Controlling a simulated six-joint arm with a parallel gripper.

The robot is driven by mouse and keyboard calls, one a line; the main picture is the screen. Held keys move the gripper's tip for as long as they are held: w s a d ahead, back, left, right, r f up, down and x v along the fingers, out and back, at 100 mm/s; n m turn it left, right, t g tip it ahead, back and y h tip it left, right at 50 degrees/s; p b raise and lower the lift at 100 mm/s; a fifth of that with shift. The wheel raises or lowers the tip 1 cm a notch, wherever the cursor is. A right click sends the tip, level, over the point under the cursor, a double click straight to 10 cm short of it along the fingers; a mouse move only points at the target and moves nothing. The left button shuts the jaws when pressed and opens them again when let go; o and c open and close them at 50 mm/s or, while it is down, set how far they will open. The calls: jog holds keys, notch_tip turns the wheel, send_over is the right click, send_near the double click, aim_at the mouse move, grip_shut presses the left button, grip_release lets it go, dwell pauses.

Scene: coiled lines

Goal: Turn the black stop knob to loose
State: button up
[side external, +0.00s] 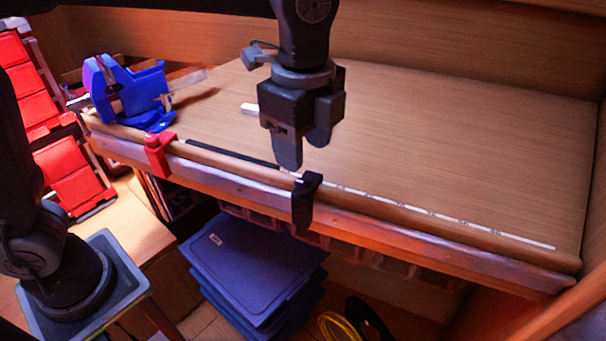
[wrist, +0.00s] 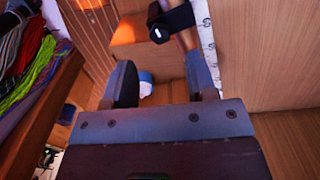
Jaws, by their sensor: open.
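The black stop (side external: 305,202) is clamped over the front rail of the wooden bench, near the middle of its length. In the wrist view the black stop (wrist: 178,20) shows at the top, beyond the fingertips, with a small white mark on it. I cannot tell from these frames how its knob is set. My gripper (side external: 304,150) points down just above and behind the stop in the side view. In the wrist view my gripper (wrist: 160,78) has its two fingers apart with nothing held between them.
A red stop (side external: 158,154) sits further left on the rail. A blue vise (side external: 128,92) stands at the bench's left end. A white printed scale (side external: 430,212) runs along the front edge. Blue bins (side external: 245,262) are stacked below. The bench top at right is clear.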

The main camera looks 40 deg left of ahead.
aim_at(303, 182)
notch_tip(303, 182, down, 6)
jog(key=shift+f, duration=0.15)
dwell(0.3)
jog(key=c, duration=0.9)
